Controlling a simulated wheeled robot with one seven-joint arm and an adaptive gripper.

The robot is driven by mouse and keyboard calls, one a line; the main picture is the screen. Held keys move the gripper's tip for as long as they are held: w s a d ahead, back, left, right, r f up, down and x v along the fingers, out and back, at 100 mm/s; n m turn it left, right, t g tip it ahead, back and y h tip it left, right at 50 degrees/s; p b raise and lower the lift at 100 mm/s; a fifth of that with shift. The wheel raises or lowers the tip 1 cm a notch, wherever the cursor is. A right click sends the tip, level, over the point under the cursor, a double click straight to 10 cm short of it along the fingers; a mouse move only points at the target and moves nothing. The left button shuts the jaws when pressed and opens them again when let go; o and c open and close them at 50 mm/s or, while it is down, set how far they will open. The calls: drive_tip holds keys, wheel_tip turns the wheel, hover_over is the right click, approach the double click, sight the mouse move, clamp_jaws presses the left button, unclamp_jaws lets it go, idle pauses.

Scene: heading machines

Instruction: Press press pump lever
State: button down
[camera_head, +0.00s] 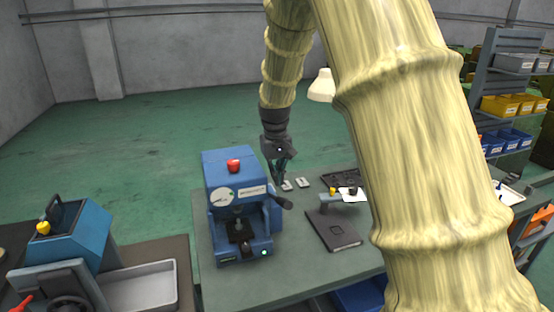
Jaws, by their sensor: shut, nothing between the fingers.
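A blue press (238,205) stands on the grey-green table, with a red knob on top, a white dial on its front and a small green light at its base. Its black-ended lever (283,203) sticks out from its right side. My gripper (279,183) hangs pointing down just behind and above the lever in the picture, shut and empty. A gap shows between the fingertips and the lever end, though I cannot tell the depth well. My arm covers the right part of the view.
Small metal pieces (302,183) and a dark flat case (333,229) lie right of the press. A white lamp (322,86) stands behind. Another blue machine (66,240) and a grey tray (140,287) are at left. Shelves with bins (507,105) stand at right.

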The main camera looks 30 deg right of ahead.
sight(281, 198)
drive_tip(key=shift+s+d+f+p, duration=0.1)
drive_tip(key=shift+s+f+p, duration=0.2)
drive_tip(key=shift+f, duration=0.35)
drive_tip(key=shift+s+f+p, duration=0.25)
drive_tip(key=shift+s+f, duration=0.05)
drive_tip(key=shift+f, duration=0.35)
drive_tip(key=shift+s+d+f+p, duration=0.1)
drive_tip(key=shift+s+f+p, duration=0.2)
drive_tip(key=shift+f, duration=0.35)
drive_tip(key=shift+f, duration=0.1)
